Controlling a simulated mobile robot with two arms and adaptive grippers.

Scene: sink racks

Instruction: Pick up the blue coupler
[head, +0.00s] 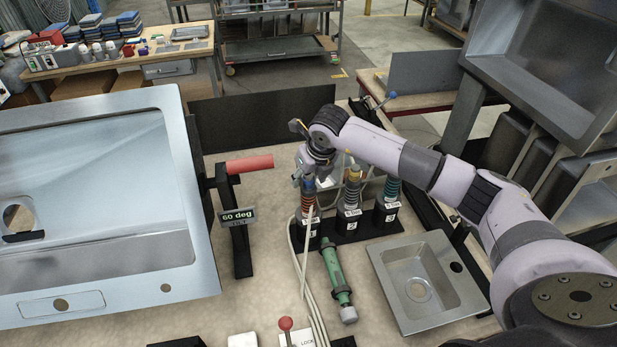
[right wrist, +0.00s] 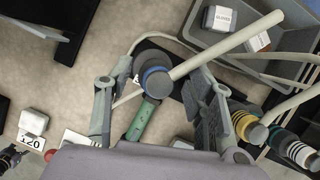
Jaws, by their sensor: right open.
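A coupler with a blue ringed top (right wrist: 157,82) and a pale hose stands between the open fingers of my right gripper (right wrist: 157,100) in the right wrist view. In the head view my right gripper (head: 309,172) is over the leftmost of three couplers in a black rack. That coupler (head: 308,204) shows an orange-brown lower part there; its top is hidden by the gripper. The fingers are on either side of it; I cannot tell whether they touch it. My left gripper is not in view.
The middle coupler (head: 351,190) and a teal one (head: 388,193) stand close to the right in the rack. A green tool (head: 335,270) lies in front. A small steel sink (head: 440,318) is at right, a large tilted sink (head: 185,225) at left.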

